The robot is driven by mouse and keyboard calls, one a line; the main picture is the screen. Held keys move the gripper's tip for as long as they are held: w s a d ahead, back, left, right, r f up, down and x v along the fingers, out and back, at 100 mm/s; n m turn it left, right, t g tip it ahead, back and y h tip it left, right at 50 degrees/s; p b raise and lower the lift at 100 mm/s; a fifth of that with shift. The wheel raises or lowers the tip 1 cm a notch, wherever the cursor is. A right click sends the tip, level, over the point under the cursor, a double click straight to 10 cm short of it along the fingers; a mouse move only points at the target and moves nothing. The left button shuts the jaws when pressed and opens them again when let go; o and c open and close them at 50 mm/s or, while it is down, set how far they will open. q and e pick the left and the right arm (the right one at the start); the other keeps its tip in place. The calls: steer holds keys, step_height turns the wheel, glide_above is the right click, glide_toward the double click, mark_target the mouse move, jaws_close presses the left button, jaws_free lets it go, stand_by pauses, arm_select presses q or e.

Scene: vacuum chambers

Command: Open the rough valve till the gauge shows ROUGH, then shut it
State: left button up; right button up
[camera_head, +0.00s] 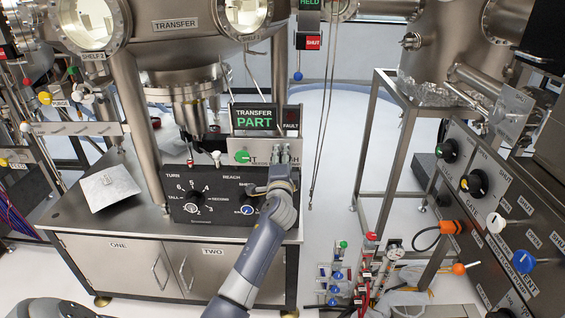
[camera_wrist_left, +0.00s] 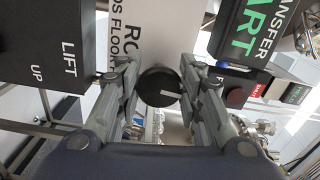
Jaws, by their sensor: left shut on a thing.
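My left gripper (camera_head: 281,158) reaches up to the white label plate on top of the dark control box below the transfer chamber. In the left wrist view my left gripper (camera_wrist_left: 161,84) is shut on a round black knob (camera_wrist_left: 158,88) with a white pointer line. The plate behind it (camera_wrist_left: 157,30) carries partly hidden letters starting "RO" and the words "DS FLOOR". The gripper hides the knob in the head view. My right gripper is not in view.
A dark FAULT box (camera_head: 291,118) stands right of the display. A green knob (camera_head: 243,157) sits left of my gripper. The dark control box (camera_head: 215,200) has dials on its front. Small coloured valves (camera_head: 340,275) stand low at right. A dark panel with knobs (camera_head: 480,195) is far right.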

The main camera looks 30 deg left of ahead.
arm_select(q)
steer(key=shift+f+n+b, duration=0.1)
steer(key=shift+n+b, duration=0.2)
steer(key=shift+n, duration=0.4)
steer(key=o, duration=1.1)
steer(key=v, duration=1.2)
steer(key=shift+f, duration=0.15)
